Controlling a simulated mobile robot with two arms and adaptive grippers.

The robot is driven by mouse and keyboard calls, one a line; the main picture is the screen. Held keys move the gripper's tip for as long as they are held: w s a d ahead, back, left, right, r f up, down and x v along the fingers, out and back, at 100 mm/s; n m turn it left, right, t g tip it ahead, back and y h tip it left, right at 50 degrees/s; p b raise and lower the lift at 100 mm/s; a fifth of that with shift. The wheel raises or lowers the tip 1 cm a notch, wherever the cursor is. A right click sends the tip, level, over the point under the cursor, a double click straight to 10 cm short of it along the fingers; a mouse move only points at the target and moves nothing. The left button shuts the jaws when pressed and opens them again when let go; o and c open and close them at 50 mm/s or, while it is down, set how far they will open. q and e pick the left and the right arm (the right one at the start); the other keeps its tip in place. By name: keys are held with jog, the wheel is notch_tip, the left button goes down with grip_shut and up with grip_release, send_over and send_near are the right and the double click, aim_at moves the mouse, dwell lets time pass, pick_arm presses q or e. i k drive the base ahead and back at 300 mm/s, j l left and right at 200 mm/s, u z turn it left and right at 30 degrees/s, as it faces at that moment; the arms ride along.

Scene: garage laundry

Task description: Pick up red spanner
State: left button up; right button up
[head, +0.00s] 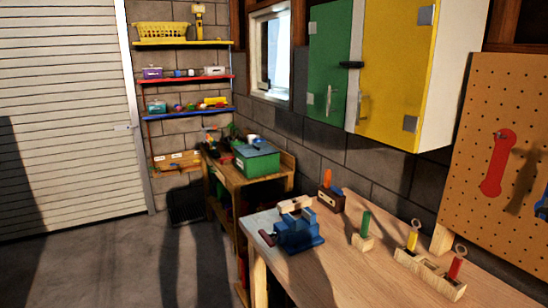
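A red spanner (495,163) hangs upright on the tan pegboard (484,128) at the right of the head view. It is above the workbench's back edge, and its shadow falls to its right on the board. Neither of my grippers shows in the head view.
The wooden workbench (342,282) holds a blue vise (298,232) and several wooden blocks with coloured-handled tools. A blue object (542,207) is cut off at the right edge. Green and yellow cabinets (395,70) hang above. The grey floor (120,265) at left is clear.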

aim_at(457, 261)
jog(key=z, duration=1.25)
jog(key=i+j+z, duration=0.1)
jog(key=j+z, duration=0.15)
jog(key=z, duration=0.2)
jog(key=j+z, duration=0.25)
jog(key=z, duration=0.25)
